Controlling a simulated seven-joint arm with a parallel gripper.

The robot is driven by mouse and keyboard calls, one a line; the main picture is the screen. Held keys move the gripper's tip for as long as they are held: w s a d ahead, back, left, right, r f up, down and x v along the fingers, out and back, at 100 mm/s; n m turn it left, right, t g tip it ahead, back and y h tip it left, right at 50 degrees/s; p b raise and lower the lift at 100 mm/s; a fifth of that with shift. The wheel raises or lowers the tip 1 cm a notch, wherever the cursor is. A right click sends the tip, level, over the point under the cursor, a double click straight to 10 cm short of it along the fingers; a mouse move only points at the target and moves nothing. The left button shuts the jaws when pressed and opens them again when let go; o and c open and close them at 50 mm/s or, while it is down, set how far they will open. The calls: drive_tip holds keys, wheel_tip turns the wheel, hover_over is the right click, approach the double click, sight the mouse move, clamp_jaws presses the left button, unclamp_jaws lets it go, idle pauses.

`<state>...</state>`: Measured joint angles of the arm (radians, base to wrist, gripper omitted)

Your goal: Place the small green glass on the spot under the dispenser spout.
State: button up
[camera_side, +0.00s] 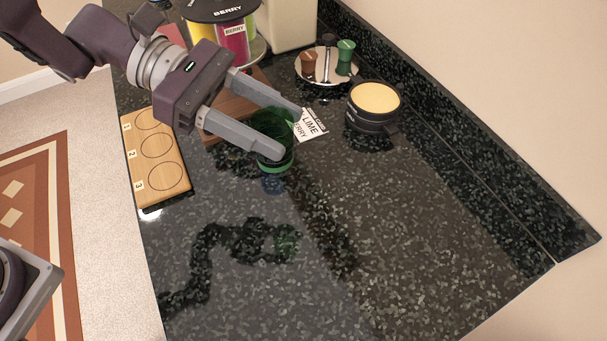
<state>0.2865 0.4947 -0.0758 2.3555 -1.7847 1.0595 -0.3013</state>
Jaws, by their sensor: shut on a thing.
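My gripper (294,134) is shut on the small green glass (289,159), with one finger on each side of it. The glass is see-through and looks upright. Its green-tinted shadow falls on the counter well below it in the picture, so it appears to be held above the surface.
A wooden board (176,178) with numbered circles lies at the left edge. A brown board (213,140) is partly under my gripper. A LIME/BERRY card (311,127) is beside the glass. A round tray (315,79) and a black container (370,121) stand behind. The front counter (400,250) is clear.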

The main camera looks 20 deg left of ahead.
wheel_tip(320, 180, down, 13)
drive_tip(key=shift+r, duration=0.15)
drive_tip(key=o, duration=1.2)
